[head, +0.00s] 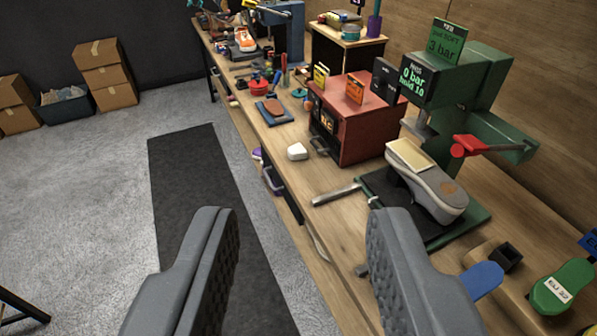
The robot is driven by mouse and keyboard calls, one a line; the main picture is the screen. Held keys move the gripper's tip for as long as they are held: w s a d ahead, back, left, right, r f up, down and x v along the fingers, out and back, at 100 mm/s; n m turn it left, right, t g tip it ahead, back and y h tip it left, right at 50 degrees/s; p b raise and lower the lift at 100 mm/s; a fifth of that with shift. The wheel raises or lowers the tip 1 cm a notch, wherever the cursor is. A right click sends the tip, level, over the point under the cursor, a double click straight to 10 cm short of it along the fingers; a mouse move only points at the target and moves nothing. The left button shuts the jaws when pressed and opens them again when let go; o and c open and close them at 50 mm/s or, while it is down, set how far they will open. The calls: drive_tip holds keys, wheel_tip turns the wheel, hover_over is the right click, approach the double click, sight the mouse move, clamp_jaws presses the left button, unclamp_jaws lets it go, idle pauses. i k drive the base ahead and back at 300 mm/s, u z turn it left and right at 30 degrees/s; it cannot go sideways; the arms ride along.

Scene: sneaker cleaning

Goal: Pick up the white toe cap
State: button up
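The white toe cap (297,151) is a small, rounded white piece lying on the wooden workbench (285,192), near its left edge and left of the red box-shaped machine. The left finger is over the floor and the dark mat; the right finger is over the bench. The toe cap lies beyond the fingertips, in line with the gap between them.
The red machine (362,118) stands right of the toe cap. A green press (455,100) with a grey shoe sole (432,190) stands nearer, on the right. A metal bar (336,194) lies in front. Tools crowd the far bench. Cardboard boxes (105,75) stand at the back left; the floor between is clear.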

sight(296, 152)
drive_tip(key=k, duration=0.7)
drive_tip(key=u, duration=0.65)
drive_tip(key=i, duration=1.1)
drive_tip(key=u, duration=0.55)
drive_tip(key=i, duration=1.3)
drive_tip(key=z, duration=0.65)
drive_tip(key=i, duration=0.6)
drive_tip(key=z, duration=0.45)
